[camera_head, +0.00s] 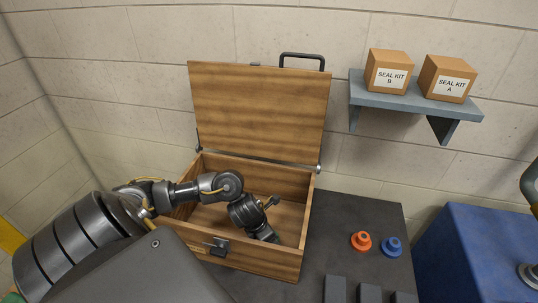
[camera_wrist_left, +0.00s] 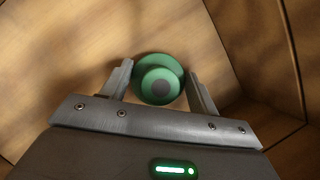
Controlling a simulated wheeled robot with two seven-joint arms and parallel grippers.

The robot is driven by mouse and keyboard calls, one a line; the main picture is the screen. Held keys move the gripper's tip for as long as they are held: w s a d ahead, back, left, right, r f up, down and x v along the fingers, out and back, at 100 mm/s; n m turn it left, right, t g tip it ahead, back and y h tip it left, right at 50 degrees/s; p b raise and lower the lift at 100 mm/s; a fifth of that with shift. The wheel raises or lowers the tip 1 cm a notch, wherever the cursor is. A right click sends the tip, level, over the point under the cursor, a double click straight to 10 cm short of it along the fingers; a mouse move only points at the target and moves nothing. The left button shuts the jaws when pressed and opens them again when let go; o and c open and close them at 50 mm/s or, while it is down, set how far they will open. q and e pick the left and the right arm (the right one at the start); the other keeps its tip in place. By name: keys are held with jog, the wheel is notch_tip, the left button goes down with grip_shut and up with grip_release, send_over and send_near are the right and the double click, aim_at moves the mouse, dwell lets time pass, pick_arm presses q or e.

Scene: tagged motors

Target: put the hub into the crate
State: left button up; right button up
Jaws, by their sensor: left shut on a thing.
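The gripper hides nearly all of the hub there. Wooden boards fill the view behind the hub; I cannot tell whether it touches the crate floor. My right gripper is not in view.
The crate's lid (camera_head: 260,105) stands open at the back. On the dark table (camera_head: 340,225), an orange flanged piece (camera_head: 361,241) and a blue one (camera_head: 391,246) stand right of the crate. A wall shelf (camera_head: 415,103) holds two seal kit boxes. A blue block (camera_head: 470,250) stands at right.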

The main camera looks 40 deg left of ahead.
pick_arm(q)
jog(key=shift+f, duration=0.15)
jog(key=o, duration=1.4)
jog(key=shift+r, duration=0.35)
jog(key=p+v, duration=0.3)
jog(key=v, duration=0.8)
jog(key=shift+s+r, duration=0.2)
jog(key=shift+r, duration=0.1)
jog(key=shift+a, duration=0.1)
